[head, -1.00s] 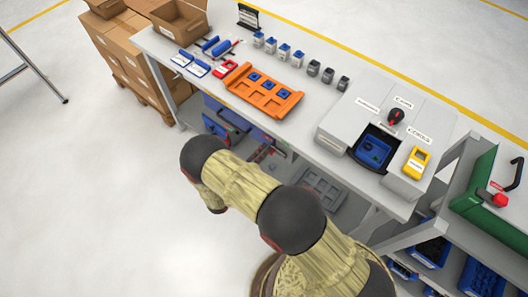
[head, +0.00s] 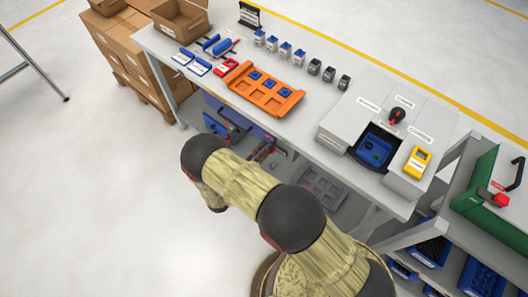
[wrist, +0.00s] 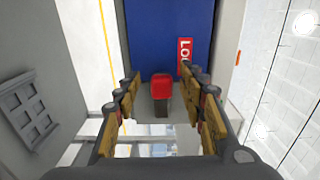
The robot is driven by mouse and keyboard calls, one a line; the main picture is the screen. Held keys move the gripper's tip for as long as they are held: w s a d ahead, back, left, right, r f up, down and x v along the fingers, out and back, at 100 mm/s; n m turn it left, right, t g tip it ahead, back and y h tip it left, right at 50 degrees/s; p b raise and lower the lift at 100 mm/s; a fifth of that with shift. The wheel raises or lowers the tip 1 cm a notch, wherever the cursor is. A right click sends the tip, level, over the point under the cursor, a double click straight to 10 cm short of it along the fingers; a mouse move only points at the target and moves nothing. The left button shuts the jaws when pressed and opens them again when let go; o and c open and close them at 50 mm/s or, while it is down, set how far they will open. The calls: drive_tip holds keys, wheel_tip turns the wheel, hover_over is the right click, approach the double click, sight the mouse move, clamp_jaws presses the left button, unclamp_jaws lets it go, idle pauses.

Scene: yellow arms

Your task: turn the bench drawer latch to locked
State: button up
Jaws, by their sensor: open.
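The drawer latch (wrist: 161,86) shows in the wrist view as a red-tipped handle with a grey lower part, in front of the blue drawer front (wrist: 165,35). A red label (wrist: 185,50), partly hidden and starting "LO", is right of the latch. My gripper (wrist: 160,78) is open, with a finger on each side of the latch and visible gaps on both sides. Whether the latch lies fully between the pads in depth is hard to tell. In the head view, the blue drawer unit (head: 222,118) is under the bench, and my arm hides much of that area.
The bench top (head: 335,125) stands above the drawer, carrying an orange tray (head: 235,78) and a grey console (head: 405,100). A grey slotted panel (wrist: 28,108) is at left in the wrist view. A shelf (head: 400,240) stands right. Open floor (head: 80,200) lies left.

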drive_tip(key=v, duration=1.2)
idle(0.6)
